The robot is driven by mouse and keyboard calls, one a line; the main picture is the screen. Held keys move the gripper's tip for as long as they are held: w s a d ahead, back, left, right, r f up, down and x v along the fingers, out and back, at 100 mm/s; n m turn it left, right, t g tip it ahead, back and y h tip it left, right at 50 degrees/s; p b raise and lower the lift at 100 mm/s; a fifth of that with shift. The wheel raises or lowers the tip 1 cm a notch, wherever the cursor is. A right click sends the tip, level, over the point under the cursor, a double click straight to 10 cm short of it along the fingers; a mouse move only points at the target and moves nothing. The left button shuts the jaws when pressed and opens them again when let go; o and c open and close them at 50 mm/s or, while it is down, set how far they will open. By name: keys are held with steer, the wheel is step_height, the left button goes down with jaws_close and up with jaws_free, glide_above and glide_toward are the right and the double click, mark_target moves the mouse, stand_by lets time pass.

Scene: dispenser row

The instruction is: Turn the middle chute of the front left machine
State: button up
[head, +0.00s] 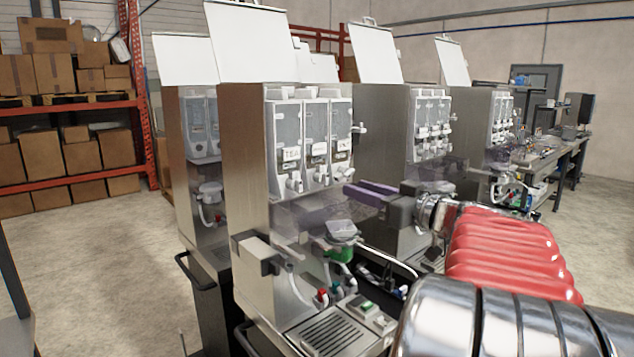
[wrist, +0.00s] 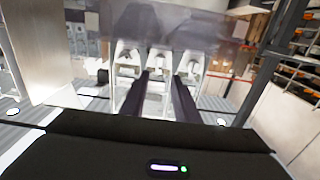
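The front left machine (head: 245,150) is a tall steel dispenser with three clear canisters, one labelled TEA. Its middle chute (head: 321,178) is a small white spout below the middle canister, between two like spouts. My gripper (head: 348,191) has two dark purple fingers, parted, just right of and slightly below the chutes in the head view. In the wrist view the fingers (wrist: 164,78) point at the row of chutes. The middle chute (wrist: 158,62) shows between and beyond the fingertips. Nothing is visibly held; contact is not clear.
A clear bowl part (head: 341,230) and a green part (head: 338,254) sit below the chutes, above a drip tray (head: 325,333). A second machine (head: 397,125) stands behind right. A translucent panel (wrist: 165,25) spans above the chutes in the wrist view. Floor at left (head: 80,270) is clear.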

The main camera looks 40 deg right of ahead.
mark_target(328, 179)
steer(key=w, duration=0.9)
steer(key=shift+a, duration=0.15)
jaws_close()
